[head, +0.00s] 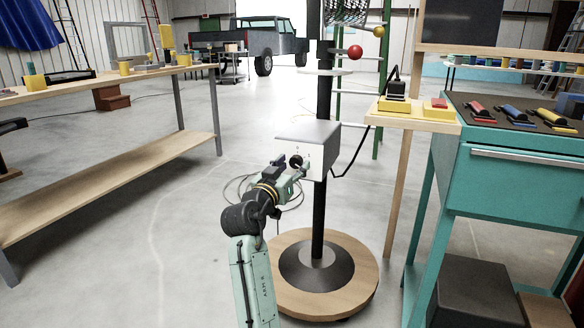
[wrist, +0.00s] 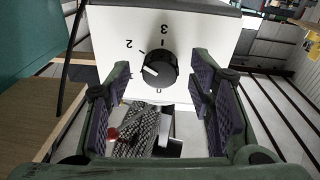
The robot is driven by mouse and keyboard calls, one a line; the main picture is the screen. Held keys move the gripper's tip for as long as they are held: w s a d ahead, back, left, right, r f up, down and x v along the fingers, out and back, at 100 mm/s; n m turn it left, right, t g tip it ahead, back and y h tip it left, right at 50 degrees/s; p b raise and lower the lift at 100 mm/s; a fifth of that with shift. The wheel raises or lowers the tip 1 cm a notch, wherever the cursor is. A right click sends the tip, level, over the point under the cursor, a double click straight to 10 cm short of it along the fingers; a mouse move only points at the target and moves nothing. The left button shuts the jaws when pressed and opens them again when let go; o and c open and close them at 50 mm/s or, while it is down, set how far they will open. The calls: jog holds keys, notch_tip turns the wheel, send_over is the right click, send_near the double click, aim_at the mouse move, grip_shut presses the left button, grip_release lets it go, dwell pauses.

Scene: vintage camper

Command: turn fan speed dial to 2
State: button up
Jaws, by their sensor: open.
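The fan speed dial is a round black knob (wrist: 159,69) on the white front of a control box, with marks 0, 1, 2 and 3 around it. Its white pointer line appears to point left, near the 1, with the 2 further up. In the head view the dial (head: 296,161) is on the box (head: 318,135) fixed to the fan's black pole (head: 321,205). My gripper (head: 291,172) is in front of the box. In the wrist view my open gripper (wrist: 155,88) has one finger on each side of the knob, with gaps visible. Contact is not visible.
The fan's round wooden base (head: 353,290) is on the floor, with a wire cage (head: 345,12) at the pole's top. A wooden table (head: 110,82) is at left. Floor between is mostly clear.

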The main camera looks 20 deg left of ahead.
jog(key=s+a+f, duration=0.1)
jog(key=s, duration=1)
jog(key=shift+s, duration=0.4)
